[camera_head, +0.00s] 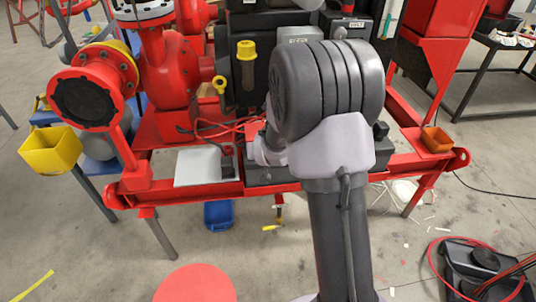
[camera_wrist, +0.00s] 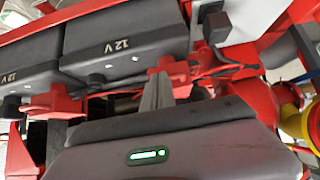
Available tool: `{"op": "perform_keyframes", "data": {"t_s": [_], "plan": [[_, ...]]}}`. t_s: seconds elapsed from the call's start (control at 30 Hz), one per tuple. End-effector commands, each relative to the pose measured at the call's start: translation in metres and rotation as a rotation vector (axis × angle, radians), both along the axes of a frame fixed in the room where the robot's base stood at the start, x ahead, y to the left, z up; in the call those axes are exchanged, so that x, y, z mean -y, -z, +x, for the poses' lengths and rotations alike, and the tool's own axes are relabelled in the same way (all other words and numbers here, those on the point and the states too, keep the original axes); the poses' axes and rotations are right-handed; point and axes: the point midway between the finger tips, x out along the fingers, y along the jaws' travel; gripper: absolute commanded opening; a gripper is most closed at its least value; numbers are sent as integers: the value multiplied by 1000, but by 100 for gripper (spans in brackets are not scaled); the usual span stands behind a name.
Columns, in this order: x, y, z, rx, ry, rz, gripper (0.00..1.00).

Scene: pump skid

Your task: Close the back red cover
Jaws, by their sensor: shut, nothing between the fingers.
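In the wrist view, a red cover (camera_wrist: 177,72) sits at the front edge of the nearer black 12 V battery (camera_wrist: 120,45). A second red piece (camera_wrist: 55,101) sits by the other 12 V battery (camera_wrist: 28,76) at the left. I cannot tell which is the back cover, or how far either is open. My gripper (camera_wrist: 160,88) is shut and empty, its fingertips close to the red cover at the middle; contact is unclear. In the head view my arm hides the gripper and covers.
The red skid frame (camera_head: 235,191) surrounds the work area, with a red pump (camera_head: 165,85) at left. A grey-white plate (camera_head: 203,166) lies left of my arm. A yellow bin (camera_head: 50,151) and an orange tray (camera_head: 436,139) sit at the sides. Cables run behind my gripper.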

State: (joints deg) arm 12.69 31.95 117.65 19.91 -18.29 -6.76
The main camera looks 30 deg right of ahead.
Motion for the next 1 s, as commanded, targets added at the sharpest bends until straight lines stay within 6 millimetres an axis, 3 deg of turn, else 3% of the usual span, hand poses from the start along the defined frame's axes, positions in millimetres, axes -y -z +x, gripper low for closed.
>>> {"op": "perform_keyframes", "data": {"t_s": [0.27,1.0], "plan": [[-1,17,2,74,-3,-23,0],[-7,20,-2,91,-12,-25,0]]}}
